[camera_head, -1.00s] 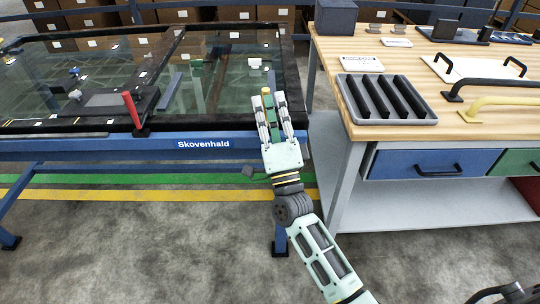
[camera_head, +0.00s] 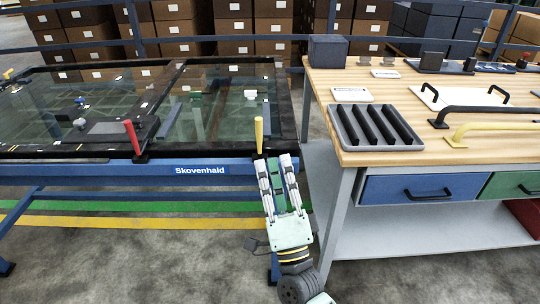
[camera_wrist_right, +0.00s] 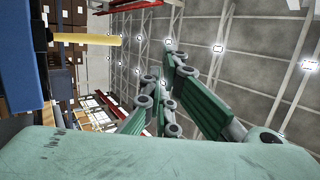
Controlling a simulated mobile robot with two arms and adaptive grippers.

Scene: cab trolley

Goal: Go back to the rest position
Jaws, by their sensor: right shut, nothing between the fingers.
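My right gripper (camera_head: 275,162) is pale green and grey and points upward in the head view. It stands in front of the blue frame's right end, left of the workbench. Its fingers are shut with nothing between them. The fingers also show in the right wrist view (camera_wrist_right: 160,98), against the ceiling. An upright yellow handle (camera_head: 259,135) shows just above the fingertips. A yellow bar, seemingly the same handle, shows in the right wrist view (camera_wrist_right: 85,39), clear of the fingers. My left gripper is not in view.
A glass panel on a blue frame (camera_head: 120,172) fills the left, with a red handle (camera_head: 132,137) on it. The wooden workbench (camera_head: 395,158) at right holds a grey slotted tray (camera_head: 343,128), a black handle (camera_head: 490,110) and a yellow handle (camera_head: 500,128). Open floor lies in front.

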